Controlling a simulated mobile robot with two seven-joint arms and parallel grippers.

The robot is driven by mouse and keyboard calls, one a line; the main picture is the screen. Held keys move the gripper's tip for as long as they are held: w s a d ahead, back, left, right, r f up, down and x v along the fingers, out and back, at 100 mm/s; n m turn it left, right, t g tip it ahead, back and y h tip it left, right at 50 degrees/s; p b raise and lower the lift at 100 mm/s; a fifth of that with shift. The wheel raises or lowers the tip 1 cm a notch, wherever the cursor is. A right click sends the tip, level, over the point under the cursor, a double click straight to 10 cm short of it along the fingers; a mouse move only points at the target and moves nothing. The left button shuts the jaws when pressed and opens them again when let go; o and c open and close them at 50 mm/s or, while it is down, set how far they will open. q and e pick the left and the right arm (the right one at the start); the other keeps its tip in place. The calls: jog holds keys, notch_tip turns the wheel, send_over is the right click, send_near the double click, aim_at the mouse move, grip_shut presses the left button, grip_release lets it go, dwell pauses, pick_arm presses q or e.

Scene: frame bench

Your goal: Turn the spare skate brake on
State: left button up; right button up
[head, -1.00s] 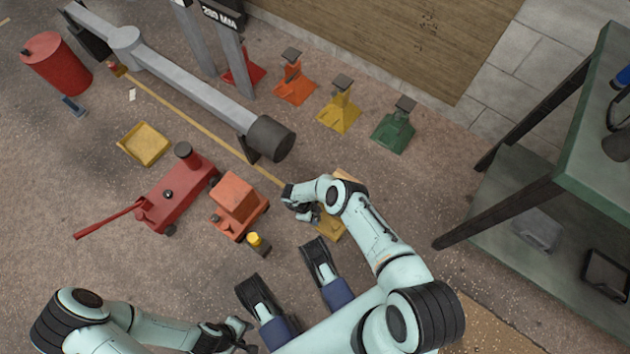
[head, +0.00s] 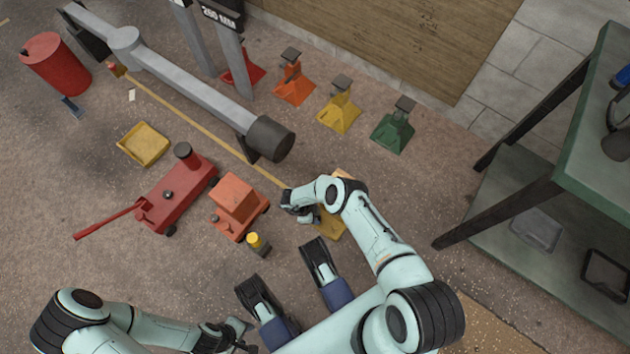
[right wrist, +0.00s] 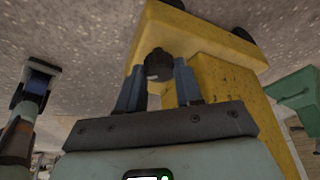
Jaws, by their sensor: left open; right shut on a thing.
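The yellow skate (head: 334,230) stands on the floor in front of me, partly hidden under my right arm. In the right wrist view its yellow body (right wrist: 215,75) fills the upper right, with a dark round knob (right wrist: 158,64) on its near face. My right gripper (head: 301,212) is shut on this knob, one blue-grey finger on each side. Which way the knob is set, I cannot tell. My left gripper (head: 240,330) is open and empty, low over the floor at the bottom of the head view, well away from the skate.
An orange-red skate (head: 237,204) and a small yellow-topped item (head: 257,242) stand left of the yellow skate. A red jack (head: 178,195) lies beyond them. A grey beam (head: 190,80) crosses behind. Several coloured stands line the back. A green bench (head: 590,170) is at right.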

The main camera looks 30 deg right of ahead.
jog(key=n+t, duration=0.1)
jog(key=n, duration=0.1)
jog(key=n+t, duration=0.1)
jog(key=n, duration=0.2)
jog(key=shift+a+r+n+h, duration=0.1)
jog(key=shift+n+h, duration=0.2)
jog(key=shift+h, duration=0.1)
jog(key=n+t, duration=0.1)
jog(key=n, duration=0.1)
jog(key=n+t, duration=0.1)
jog(key=n, duration=0.2)
jog(key=shift+s, duration=0.2)
jog(key=shift+n, duration=0.3)
jog(key=o, duration=0.8)
jog(key=shift+c, duration=0.2)
pick_arm(q)
jog(key=w+d+r+t+p, duration=0.1)
jog(key=w+r+t+p, duration=0.2)
jog(key=w, duration=0.6)
notch_tip(320, 180, up, 4)
jog(key=shift+w+d+f+m+t+p, duration=0.15)
jog(key=shift+w+f+m+t+p, duration=0.2)
jog(key=shift+p, duration=0.7)
pick_arm(e)
jog(key=v, duration=1.3)
jog(key=shift+s+r, duration=0.2)
jog(key=shift+s, duration=0.05)
